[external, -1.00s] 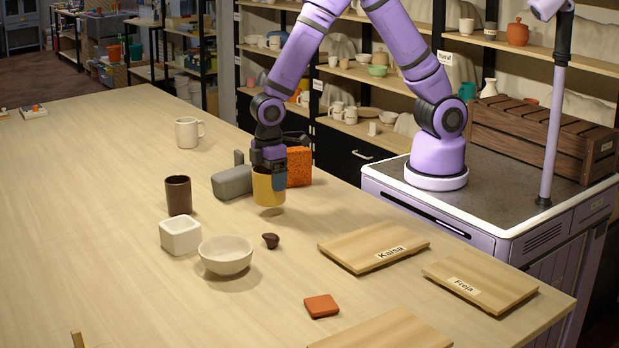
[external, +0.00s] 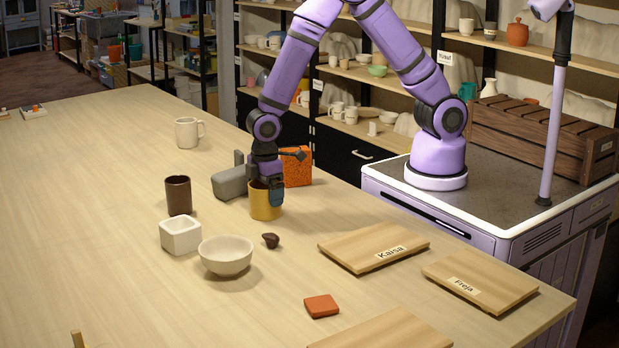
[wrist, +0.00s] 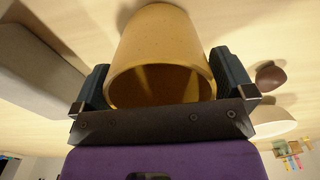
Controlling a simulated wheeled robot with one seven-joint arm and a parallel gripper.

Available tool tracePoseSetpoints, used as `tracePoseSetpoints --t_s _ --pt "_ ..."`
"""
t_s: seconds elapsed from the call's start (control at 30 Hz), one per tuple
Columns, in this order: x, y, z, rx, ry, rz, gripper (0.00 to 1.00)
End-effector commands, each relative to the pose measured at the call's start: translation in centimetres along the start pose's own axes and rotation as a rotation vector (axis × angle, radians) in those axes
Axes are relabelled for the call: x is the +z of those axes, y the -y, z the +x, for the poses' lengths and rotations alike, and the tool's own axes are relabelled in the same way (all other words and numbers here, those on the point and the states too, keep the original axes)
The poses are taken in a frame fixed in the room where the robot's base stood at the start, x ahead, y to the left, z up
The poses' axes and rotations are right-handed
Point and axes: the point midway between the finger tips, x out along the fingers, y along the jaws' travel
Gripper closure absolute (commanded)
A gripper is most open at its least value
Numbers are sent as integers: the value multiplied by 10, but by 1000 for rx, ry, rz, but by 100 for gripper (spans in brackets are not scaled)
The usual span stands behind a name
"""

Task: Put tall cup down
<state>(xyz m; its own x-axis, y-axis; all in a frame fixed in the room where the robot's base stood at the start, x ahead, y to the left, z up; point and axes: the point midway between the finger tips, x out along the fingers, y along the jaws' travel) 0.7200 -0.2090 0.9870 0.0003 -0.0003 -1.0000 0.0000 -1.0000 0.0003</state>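A yellow-ochre cup (external: 264,204) stands upright on the wooden table or just at its surface; I see no clear gap under it. My gripper (external: 268,188) reaches down over it from above. In the wrist view my gripper (wrist: 160,88) has one finger on each side of the cup (wrist: 160,45), close against its wall near the rim. The cup's open mouth faces the wrist camera and looks empty. Its base is hidden in that view.
A grey block-like object (external: 230,183) and an orange sponge-like block (external: 298,168) are close by. A dark brown cup (external: 178,195), a white square pot (external: 181,235), a cream bowl (external: 225,255) and a small dark lump (external: 271,240) stand nearer. Boards, including Kaisa (external: 374,246), lie right.

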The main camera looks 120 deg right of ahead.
Motion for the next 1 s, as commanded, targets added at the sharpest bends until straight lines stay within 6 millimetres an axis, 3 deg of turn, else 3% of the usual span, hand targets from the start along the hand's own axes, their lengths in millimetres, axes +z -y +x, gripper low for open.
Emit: tracePoseSetpoints --t_s 0.27,0.7,1.0 --pt "0 0 -7 1 -2 0 0" --pt "-1 0 -88 1 -5 0 0" --pt "0 0 -120 0 -1 0 0"
